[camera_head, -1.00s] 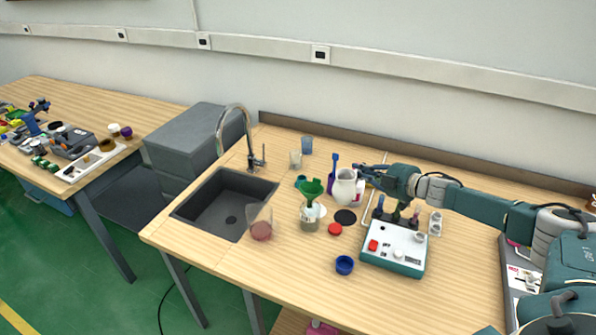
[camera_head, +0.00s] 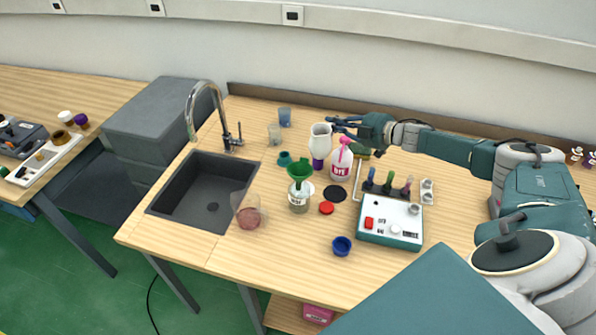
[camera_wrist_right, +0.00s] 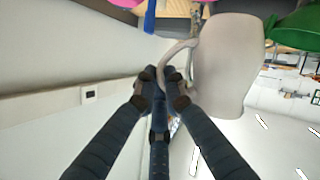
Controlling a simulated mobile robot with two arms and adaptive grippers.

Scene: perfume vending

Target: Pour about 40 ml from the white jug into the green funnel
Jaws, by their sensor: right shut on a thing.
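The white jug (camera_head: 321,136) is held up by my right gripper (camera_head: 343,124) and looks roughly upright in the head view. The jug's contents are hidden. The green funnel (camera_head: 300,170) sits in the mouth of a clear jar (camera_head: 299,200), in front of the jug and slightly left of it. The funnel (camera_wrist_right: 296,28) also shows at the top right of the right wrist view. No left gripper is in view.
A pink spray bottle (camera_head: 342,160) stands right of the jug. A purple-bottomed object (camera_head: 318,162) is partly hidden below the jug. A beaker with reddish content (camera_head: 249,215) stands left of the jar. A white-and-teal device (camera_head: 391,228) is at right. The sink (camera_head: 205,190) is at left.

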